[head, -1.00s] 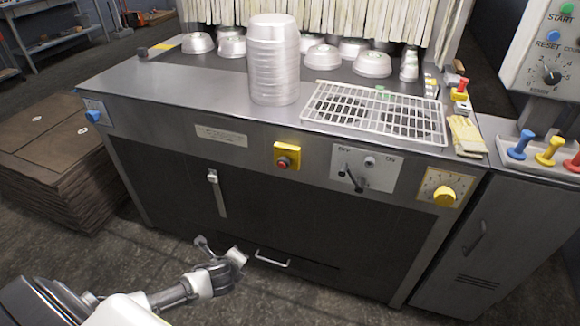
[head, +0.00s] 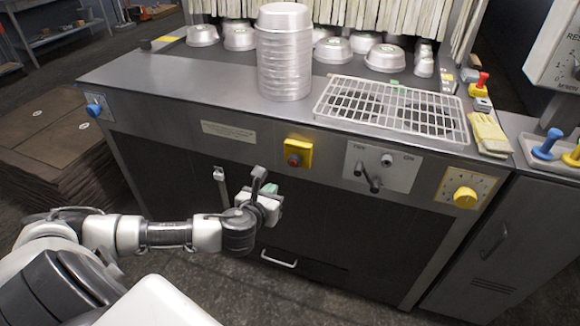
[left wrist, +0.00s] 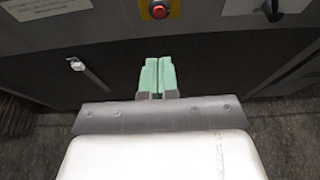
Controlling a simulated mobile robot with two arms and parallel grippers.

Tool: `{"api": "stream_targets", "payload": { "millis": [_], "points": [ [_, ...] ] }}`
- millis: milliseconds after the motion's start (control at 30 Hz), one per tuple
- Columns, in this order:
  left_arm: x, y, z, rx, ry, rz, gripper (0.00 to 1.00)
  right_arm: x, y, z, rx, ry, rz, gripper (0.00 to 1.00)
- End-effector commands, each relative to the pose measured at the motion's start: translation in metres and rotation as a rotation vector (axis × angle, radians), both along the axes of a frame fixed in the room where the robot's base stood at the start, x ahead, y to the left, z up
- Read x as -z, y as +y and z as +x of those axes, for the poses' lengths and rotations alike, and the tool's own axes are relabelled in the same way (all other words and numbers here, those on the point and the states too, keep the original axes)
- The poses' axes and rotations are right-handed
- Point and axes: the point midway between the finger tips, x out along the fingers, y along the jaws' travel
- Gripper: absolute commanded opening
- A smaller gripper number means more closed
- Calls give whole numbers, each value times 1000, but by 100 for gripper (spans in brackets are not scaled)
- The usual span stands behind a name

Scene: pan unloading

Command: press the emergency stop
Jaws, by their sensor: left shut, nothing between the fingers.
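The emergency stop is a red button (head: 294,160) on a yellow box (head: 305,146), on the front panel of the steel machine. The button also shows at the top of the left wrist view (left wrist: 159,11), with its yellow housing around it. My left gripper (head: 270,188) is in front of the machine, below and a little left of the button, and apart from it. In the left wrist view its green fingertips (left wrist: 158,72) are together with nothing between them, pointing up toward the button. My right gripper is not in view.
Right of the button are a lever switch panel (head: 381,167) and a yellow knob (head: 465,197). A vertical handle (head: 219,175) sticks out at left and a drawer handle (head: 279,258) sits below. Stacked pans (head: 285,60) and a white rack (head: 390,106) stand on top.

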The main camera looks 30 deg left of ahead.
Motion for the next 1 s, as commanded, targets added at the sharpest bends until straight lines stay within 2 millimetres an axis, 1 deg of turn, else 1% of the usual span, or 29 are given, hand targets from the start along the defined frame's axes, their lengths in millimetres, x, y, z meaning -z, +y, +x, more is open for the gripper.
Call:
{"api": "stream_targets", "payload": {
  "millis": [167,400,567,700,800,1000],
  "points": [
    [6,4,18,-3,-2,-2,0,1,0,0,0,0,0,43],
    [20,16,66,-4,-3,-3,0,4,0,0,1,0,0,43],
    [30,22,96,-2,-1,-4,0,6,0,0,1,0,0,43],
    [29,27,116,-1,-1,-4,0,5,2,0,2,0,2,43],
    [29,30,125,-1,0,-2,0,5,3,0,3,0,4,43],
    [29,31,131,-1,0,-2,0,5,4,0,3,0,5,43]
  ]
}}
